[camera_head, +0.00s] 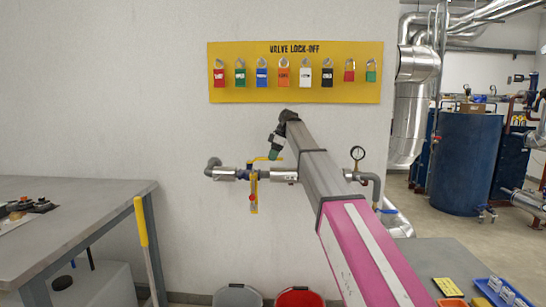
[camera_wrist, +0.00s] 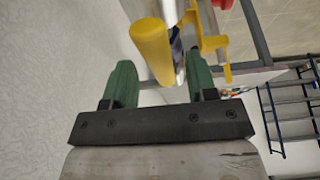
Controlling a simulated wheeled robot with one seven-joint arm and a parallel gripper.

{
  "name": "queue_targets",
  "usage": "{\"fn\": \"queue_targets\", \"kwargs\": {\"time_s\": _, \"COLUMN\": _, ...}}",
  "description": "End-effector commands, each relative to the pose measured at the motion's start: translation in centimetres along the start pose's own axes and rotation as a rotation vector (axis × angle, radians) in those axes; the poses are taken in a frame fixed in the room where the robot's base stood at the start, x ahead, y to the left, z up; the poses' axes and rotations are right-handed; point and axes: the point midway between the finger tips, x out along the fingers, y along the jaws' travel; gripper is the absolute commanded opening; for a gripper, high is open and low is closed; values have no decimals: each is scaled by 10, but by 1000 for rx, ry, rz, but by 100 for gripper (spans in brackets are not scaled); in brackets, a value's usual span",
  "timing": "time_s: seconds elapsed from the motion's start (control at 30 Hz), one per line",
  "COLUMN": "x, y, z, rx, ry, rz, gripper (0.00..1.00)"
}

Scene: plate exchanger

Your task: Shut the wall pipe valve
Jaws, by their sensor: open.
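The wall pipe valve (camera_head: 241,174) sits on a silver-clad pipe (camera_head: 285,175) low on the white wall. A yellow lever (camera_head: 260,159) lies roughly level above the pipe. A yellow piece with a red part (camera_head: 253,196) hangs below it. My gripper (camera_head: 275,154) is beside the lever's right end, above the pipe. In the wrist view, my gripper (camera_wrist: 160,82) is open, with green fingers apart. The lever's rounded yellow end (camera_wrist: 153,52) shows between them, with gaps on both sides. The yellow piece (camera_wrist: 208,35) is beyond the right finger.
A yellow valve lock-off board (camera_head: 295,94) with several padlocks hangs above. A pressure gauge (camera_head: 357,154) stands right of my arm. A grey table (camera_head: 75,215) is at left; grey and red buckets (camera_head: 299,297) are below. The wall left of the valve is clear.

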Motion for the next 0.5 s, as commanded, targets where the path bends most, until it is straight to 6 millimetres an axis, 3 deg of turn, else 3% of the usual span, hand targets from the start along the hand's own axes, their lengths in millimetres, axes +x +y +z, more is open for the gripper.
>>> {"fn": "queue_targets", "kwargs": {"time_s": 0.33, "x": 3, "y": 0, "z": 0, "rx": 0, "ry": 0, "rz": 1, "gripper": 49}}
{"fn": "queue_targets", "kwargs": {"time_s": 0.43, "x": 3, "y": 0, "z": 0, "rx": 0, "ry": 0, "rz": 1, "gripper": 16}}
{"fn": "queue_targets", "kwargs": {"time_s": 0.5, "x": 3, "y": 0, "z": 0, "rx": 0, "ry": 0, "rz": 1, "gripper": 0}}
